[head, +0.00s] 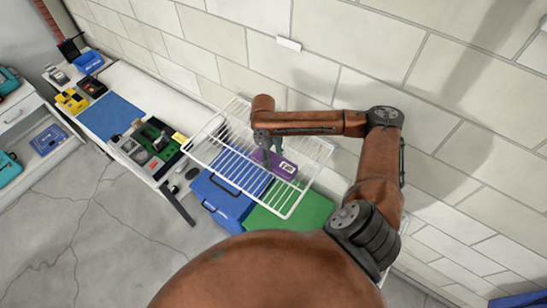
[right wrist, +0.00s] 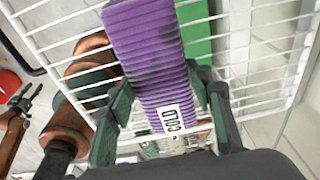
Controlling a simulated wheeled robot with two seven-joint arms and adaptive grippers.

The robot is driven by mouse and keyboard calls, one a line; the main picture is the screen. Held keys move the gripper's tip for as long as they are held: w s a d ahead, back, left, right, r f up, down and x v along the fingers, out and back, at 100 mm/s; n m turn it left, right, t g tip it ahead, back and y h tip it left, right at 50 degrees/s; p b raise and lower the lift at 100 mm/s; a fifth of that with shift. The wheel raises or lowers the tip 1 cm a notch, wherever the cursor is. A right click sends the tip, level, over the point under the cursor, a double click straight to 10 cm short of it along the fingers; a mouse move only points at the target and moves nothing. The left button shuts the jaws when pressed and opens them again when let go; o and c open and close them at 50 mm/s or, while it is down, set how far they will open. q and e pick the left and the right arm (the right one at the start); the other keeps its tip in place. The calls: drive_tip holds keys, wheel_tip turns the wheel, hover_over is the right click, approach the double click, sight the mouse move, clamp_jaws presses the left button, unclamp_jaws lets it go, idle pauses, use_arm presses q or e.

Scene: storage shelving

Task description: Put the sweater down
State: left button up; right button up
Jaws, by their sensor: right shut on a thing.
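The sweater (head: 275,163) shows as a purple ribbed block with a white label, over the white wire rack (head: 217,173). My right gripper (head: 266,152) reaches down to it from above and is shut on it. In the right wrist view, the sweater (right wrist: 148,62) lies between the two dark fingers of my right gripper (right wrist: 168,120), and its label reads "COLD". Wire bars show behind it; I cannot tell whether it touches them. My left gripper is out of the head view. A small claw at the left edge of the right wrist view looks like my left gripper (right wrist: 20,98); its jaws are unclear.
A blue case (head: 218,200) and a green surface (head: 310,208) lie below the rack. A long bench with a blue mat (head: 110,117) and several tools runs to the left. A block wall (head: 350,50) stands close behind. The floor (head: 110,220) at front left is clear.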

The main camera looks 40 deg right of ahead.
sight(270, 157)
drive_tip(key=o, duration=1.4)
drive_tip(key=r, duration=0.4)
drive_tip(key=w+r+b, duration=0.1)
drive_tip(key=r, duration=0.3)
drive_tip(key=r+b, duration=0.1)
drive_tip(key=r, duration=0.3)
drive_tip(key=shift+w+a, duration=0.25)
drive_tip(key=shift+w, duration=0.15)
